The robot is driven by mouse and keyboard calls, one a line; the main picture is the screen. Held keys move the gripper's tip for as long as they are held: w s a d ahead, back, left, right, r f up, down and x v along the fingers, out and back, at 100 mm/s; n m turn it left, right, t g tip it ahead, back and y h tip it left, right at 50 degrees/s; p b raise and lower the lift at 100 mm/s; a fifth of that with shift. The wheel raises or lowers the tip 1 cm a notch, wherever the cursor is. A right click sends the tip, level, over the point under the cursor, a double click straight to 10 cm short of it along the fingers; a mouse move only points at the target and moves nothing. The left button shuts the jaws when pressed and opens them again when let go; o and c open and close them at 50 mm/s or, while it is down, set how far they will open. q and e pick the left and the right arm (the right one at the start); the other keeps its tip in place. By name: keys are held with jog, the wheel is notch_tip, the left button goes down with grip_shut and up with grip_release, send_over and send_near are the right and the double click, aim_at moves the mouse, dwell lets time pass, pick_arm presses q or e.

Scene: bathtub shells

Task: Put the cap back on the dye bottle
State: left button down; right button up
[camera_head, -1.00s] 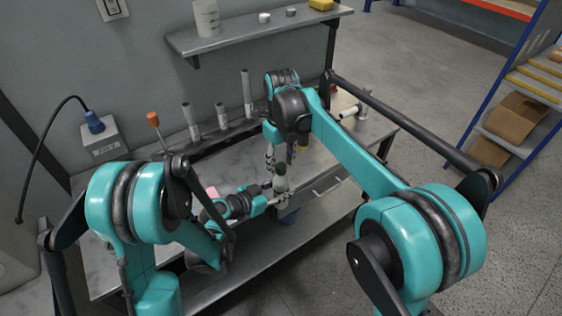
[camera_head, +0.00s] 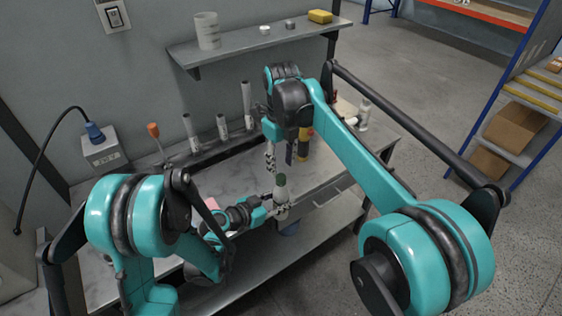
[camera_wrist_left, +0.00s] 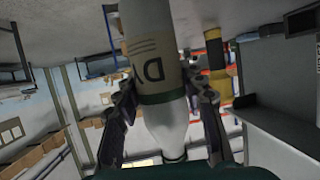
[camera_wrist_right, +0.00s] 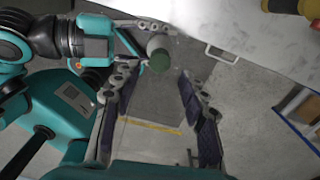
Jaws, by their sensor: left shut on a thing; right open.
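The dye bottle (camera_head: 281,194) is white with a dark green upper end and stands about upright in my left gripper (camera_head: 280,210), in front of the table edge. In the left wrist view the bottle (camera_wrist_left: 155,68) shows a label with "DY", a dark green band and a tapering white shoulder, between both fingers (camera_wrist_left: 160,100). My right gripper (camera_head: 279,163) is open and empty, just above the bottle. The right wrist view shows the bottle's round green end (camera_wrist_right: 160,63) beyond and between the open fingers (camera_wrist_right: 155,85). I cannot tell if that green end is the cap.
The grey table (camera_head: 240,174) carries several upright white tubes (camera_head: 247,98) along the back, a pink block (camera_head: 212,203) and a white bottle (camera_head: 365,113) at the right. A wall shelf (camera_head: 235,48) holds a white cup (camera_head: 207,31), two small round pieces and a yellow sponge (camera_head: 320,16).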

jog(key=n, duration=0.5)
jog(key=shift+r+n, duration=0.2)
jog(key=shift+n, duration=0.2)
jog(key=n, duration=0.7)
jog(key=shift+r, duration=0.25)
jog(key=n, duration=0.5)
jog(key=shift+r, duration=0.15)
jog(key=n, duration=0.7)
jog(key=shift+r, duration=0.2)
jog(key=n, duration=0.4)
jog(key=shift+r+n, duration=0.15)
jog(key=shift+n, duration=0.15)
jog(key=n, duration=0.7)
jog(key=shift+r, duration=0.25)
jog(key=n, duration=0.6)
jog(key=shift+r+n, duration=0.2)
jog(key=shift+n, duration=0.2)
jog(key=n, duration=0.5)
jog(key=shift+r, duration=0.15)
